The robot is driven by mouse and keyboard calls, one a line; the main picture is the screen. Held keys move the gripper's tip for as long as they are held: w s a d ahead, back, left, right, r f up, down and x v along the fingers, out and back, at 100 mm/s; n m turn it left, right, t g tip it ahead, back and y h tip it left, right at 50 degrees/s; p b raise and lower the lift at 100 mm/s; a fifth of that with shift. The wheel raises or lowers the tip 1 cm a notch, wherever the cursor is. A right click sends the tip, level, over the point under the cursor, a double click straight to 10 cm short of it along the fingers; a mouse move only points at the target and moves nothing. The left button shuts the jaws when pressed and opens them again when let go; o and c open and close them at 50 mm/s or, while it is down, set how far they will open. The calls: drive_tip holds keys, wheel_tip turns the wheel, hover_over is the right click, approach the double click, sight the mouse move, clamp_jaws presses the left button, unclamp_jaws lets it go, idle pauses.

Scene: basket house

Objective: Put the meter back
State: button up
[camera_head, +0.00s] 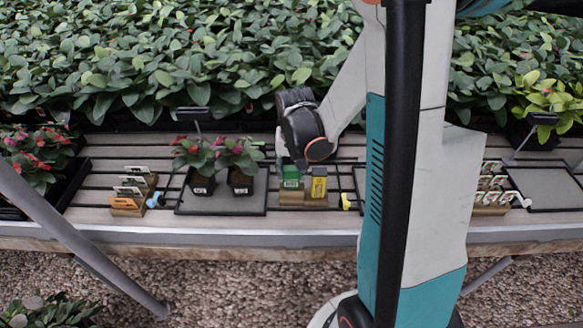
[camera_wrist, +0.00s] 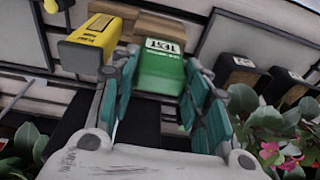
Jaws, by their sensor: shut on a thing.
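A green meter with a white label reading TEST (camera_wrist: 163,66) is between the fingers of my gripper (camera_wrist: 160,78), which is shut on it. In the head view the green meter (camera_head: 290,177) is upright over the left part of a wooden holder (camera_head: 303,200); the holder also shows in the wrist view (camera_wrist: 168,28). I cannot tell whether the meter is fully seated. A yellow meter (camera_head: 319,187) stands in the right part of the holder, close beside my gripper in the wrist view (camera_wrist: 92,40). My arm hides part of the bench to the right.
Two potted red-flowered plants (camera_head: 201,165) stand on a dark mat (camera_head: 222,192) left of the holder. Wooden blocks with cards (camera_head: 130,193) are farther left. A small yellow item (camera_head: 346,202) lies right of the holder. Dense foliage fills the back.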

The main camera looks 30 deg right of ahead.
drive_tip(key=o, duration=1.5)
drive_tip(key=shift+c, duration=0.2)
